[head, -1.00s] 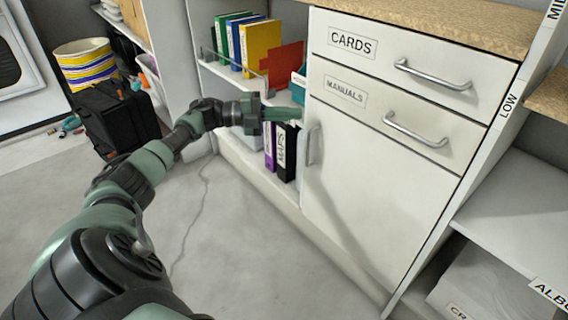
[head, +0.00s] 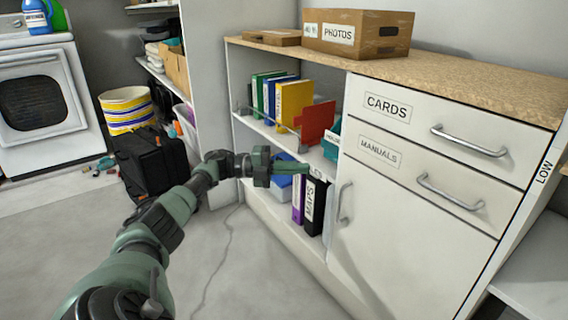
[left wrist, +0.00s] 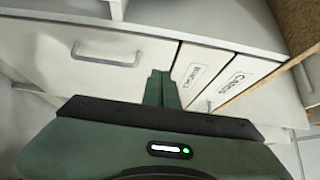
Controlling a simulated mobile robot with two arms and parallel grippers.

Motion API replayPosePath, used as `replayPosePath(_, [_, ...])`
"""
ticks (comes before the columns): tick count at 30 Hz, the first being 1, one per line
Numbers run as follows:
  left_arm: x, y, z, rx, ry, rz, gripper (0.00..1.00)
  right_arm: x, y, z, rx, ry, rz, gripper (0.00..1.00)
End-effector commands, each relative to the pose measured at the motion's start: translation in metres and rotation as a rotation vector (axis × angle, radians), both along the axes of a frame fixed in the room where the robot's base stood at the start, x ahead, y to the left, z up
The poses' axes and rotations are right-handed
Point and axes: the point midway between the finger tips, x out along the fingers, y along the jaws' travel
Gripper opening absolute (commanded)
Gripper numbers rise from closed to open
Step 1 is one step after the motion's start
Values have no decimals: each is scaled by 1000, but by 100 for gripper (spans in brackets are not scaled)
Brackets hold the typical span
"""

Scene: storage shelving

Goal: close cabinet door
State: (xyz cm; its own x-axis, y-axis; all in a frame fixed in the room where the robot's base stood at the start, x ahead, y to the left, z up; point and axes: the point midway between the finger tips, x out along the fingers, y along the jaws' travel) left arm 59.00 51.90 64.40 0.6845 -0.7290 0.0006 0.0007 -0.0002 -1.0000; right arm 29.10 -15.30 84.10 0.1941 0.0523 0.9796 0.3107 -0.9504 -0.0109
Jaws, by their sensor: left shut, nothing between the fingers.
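The white cabinet door (head: 400,245) is below the two drawers and has a vertical metal handle (head: 344,203) near its left edge. It looks flush or nearly flush with the cabinet front; I cannot tell whether a small gap remains. In the left wrist view the door (left wrist: 50,60) and its handle (left wrist: 108,58) are at upper left. My left gripper (head: 300,168) is shut and empty, just left of the door's upper left corner, in front of the open shelves. Its closed fingers also show in the left wrist view (left wrist: 161,88). My right gripper is not in view.
The CARDS drawer (head: 450,125) and MANUALS drawer (head: 425,178) look shut, with protruding handles. Binders (head: 295,102) stand on the open shelf to the left. A PHOTOS box (head: 358,34) sits on the countertop. A black bag (head: 150,165) is on the floor. The floor before the cabinet is clear.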

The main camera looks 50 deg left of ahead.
Motion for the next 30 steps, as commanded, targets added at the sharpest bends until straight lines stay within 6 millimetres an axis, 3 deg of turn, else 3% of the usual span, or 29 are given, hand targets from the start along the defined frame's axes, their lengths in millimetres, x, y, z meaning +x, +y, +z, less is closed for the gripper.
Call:
replayPosePath(7, [-2,30,-2,-2,-3,3,0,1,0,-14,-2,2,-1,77])
replayPosePath(13, [-2,43,-2,2,-4,3,0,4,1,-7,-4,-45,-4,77])
replayPosePath(26, [-5,50,0,-1,1,-1,0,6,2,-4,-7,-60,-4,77])
replayPosePath(30, [-1,40,-3,-2,1,-19,0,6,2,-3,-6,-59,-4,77])
